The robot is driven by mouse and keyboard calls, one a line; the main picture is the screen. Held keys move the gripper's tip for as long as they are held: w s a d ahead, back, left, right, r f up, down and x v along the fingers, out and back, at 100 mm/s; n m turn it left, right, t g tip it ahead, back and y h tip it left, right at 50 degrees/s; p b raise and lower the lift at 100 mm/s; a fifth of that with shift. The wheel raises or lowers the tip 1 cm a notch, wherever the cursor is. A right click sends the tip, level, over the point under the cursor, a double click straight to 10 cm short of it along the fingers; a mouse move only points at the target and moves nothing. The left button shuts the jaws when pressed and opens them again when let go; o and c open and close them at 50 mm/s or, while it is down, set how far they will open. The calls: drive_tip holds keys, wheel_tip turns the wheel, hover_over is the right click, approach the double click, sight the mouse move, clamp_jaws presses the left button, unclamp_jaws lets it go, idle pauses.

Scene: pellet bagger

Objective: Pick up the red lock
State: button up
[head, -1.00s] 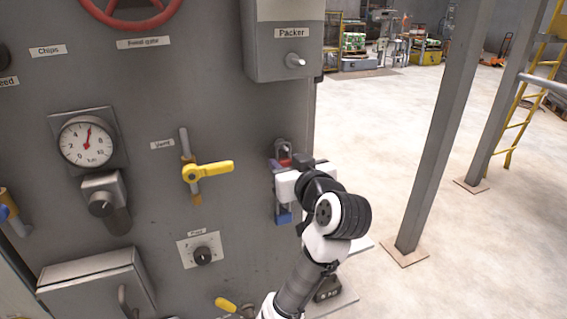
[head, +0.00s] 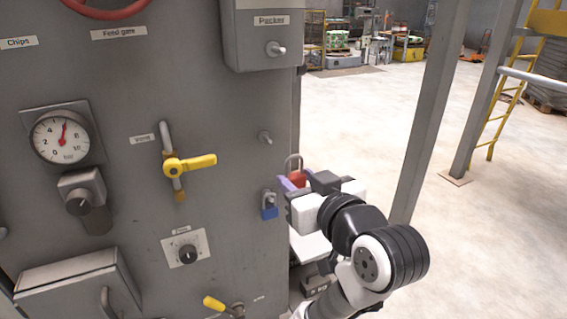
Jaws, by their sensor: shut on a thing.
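The red lock (head: 298,178) with its grey shackle pointing up is between the fingers of my gripper (head: 297,183), just right of the machine panel's right edge in the head view. My gripper is shut on it and holds it clear of the panel. The gripper and wrist hide part of the lock's body. An empty peg (head: 265,138) sticks out of the panel to the upper left of the lock. A blue lock (head: 269,211) hangs on the panel below that peg, left of my gripper.
The grey panel (head: 100,190) carries a yellow-handled valve (head: 188,164), a pressure gauge (head: 62,138), a knob (head: 187,253) and the Packer box (head: 262,35). A grey post (head: 430,120) stands right of my arm. Open floor (head: 350,125) lies behind.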

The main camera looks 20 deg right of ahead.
sight(297, 183)
drive_tip(key=shift+s+d+b, duration=0.15)
drive_tip(key=shift+s+b, duration=0.5)
drive_tip(key=shift+b, duration=0.2)
drive_tip(key=shift+s+f+b, duration=0.15)
drive_tip(key=shift+s+b, duration=0.75)
drive_tip(key=shift+s, duration=0.05)
drive_tip(key=s+b, duration=0.2)
drive_tip(key=s, duration=0.1)
drive_tip(key=shift+r, duration=0.2)
drive_tip(key=shift+w+r, duration=0.1)
